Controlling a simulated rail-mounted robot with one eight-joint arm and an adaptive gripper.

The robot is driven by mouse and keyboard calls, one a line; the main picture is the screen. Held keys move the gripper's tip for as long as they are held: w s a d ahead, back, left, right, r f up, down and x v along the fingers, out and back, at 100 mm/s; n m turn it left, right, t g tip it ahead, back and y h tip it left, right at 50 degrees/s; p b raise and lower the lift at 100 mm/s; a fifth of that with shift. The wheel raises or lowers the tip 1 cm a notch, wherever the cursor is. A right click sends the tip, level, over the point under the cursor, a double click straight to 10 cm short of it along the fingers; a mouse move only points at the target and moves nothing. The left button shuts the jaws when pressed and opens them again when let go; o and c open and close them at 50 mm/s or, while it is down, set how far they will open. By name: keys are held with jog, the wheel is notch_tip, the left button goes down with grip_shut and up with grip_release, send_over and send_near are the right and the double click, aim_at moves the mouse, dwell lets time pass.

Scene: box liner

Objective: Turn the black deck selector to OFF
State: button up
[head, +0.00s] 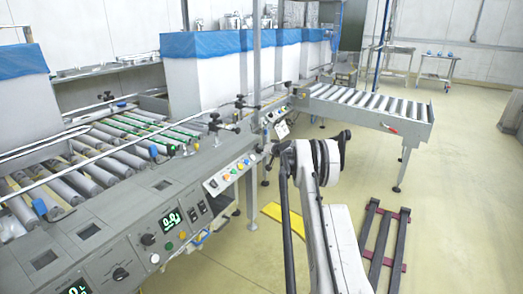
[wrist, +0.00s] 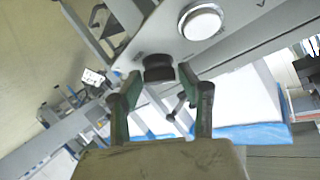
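A black round selector knob (wrist: 158,68) stands out from a light grey panel (wrist: 240,42) in the wrist view. My gripper (wrist: 160,76) is open, with its two green-sided fingertips on either side of the knob. A narrow gap seems to show on each side; I cannot tell whether either finger touches. The knob's pointer and any OFF marking cannot be read. In the head view my arm reaches the right end of the control panel (head: 232,173), and the fingers and this knob cannot be made out there.
A white round button (wrist: 201,22) sits close to the knob on the same panel. Other black knobs (head: 148,239) and green displays (head: 171,221) are on the nearer panel. A roller conveyor (head: 365,104) stands behind my arm. Dark rails (head: 375,245) lie on the floor at right.

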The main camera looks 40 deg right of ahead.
jog(key=c, duration=0.7)
jog(key=shift+c, duration=0.2)
jog(key=shift+m+h, duration=0.3)
jog(key=m+g+h+p, duration=0.1)
jog(key=m, duration=0.1)
jog(key=m+g+p, duration=0.1)
jog(key=m, duration=0.1)
jog(key=shift+a+r+h, duration=0.1)
jog(key=shift+r+h, duration=0.05)
jog(key=shift+h, duration=0.25)
jog(key=shift+w+m+g+h+p, duration=0.1)
jog(key=shift+m+g+h+p, duration=0.35)
jog(key=shift+m, duration=0.65)
jog(key=shift+m+g+h+p, duration=0.1)
jog(key=shift+m+g+p, duration=0.15)
jog(key=shift+m+g, duration=0.65)
jog(key=shift+m, duration=0.5)
jog(key=o, duration=1.1)
jog(key=shift+o, duration=0.2)
